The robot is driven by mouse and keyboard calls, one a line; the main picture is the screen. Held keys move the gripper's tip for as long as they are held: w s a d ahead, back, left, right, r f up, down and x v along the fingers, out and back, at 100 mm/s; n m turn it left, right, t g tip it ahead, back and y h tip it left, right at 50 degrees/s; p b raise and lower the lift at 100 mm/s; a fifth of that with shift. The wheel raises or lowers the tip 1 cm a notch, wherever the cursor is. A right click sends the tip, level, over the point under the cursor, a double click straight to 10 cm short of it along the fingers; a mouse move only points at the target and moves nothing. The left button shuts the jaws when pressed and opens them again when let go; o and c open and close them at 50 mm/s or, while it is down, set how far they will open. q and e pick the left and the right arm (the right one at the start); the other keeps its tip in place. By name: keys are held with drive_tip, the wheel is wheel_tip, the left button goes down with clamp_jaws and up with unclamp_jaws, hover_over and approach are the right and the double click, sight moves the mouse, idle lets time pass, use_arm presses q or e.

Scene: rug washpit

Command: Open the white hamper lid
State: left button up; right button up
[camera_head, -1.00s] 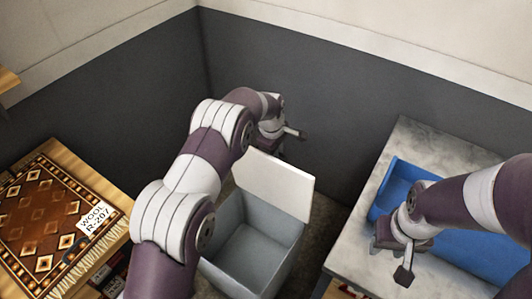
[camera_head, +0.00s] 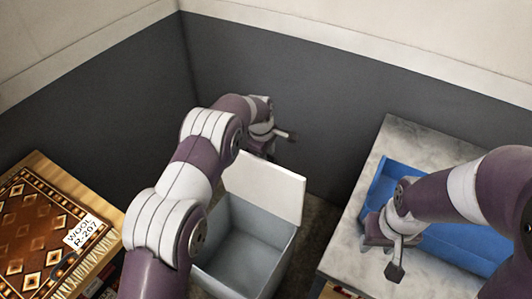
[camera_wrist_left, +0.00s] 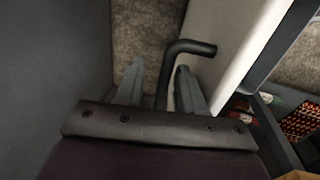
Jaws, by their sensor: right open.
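The white hamper (camera_head: 225,262) stands on the floor in the middle of the head view, and its inside looks empty. Its white lid (camera_head: 265,188) is open, standing up along the back edge. My left gripper (camera_head: 274,133) is behind the lid. In the left wrist view a dark bent handle (camera_wrist_left: 190,47) at the lid (camera_wrist_left: 232,55) reaches between the fingers of my left gripper (camera_wrist_left: 158,88). Those fingers are apart, with a gap on the handle's left side.
At right, a grey table (camera_head: 352,240) carries a blue tray (camera_head: 455,240). At left, a wooden table (camera_head: 112,215) holds a patterned rug (camera_head: 35,225) with a "WOOL R-207" label (camera_head: 83,232). Dark walls (camera_head: 320,110) close off the corner behind the hamper.

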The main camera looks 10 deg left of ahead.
use_arm(q)
wheel_tip(320, 180, up, 12)
drive_tip(key=s+a, duration=0.1)
drive_tip(key=s, duration=0.1)
drive_tip(key=shift+r, duration=0.15)
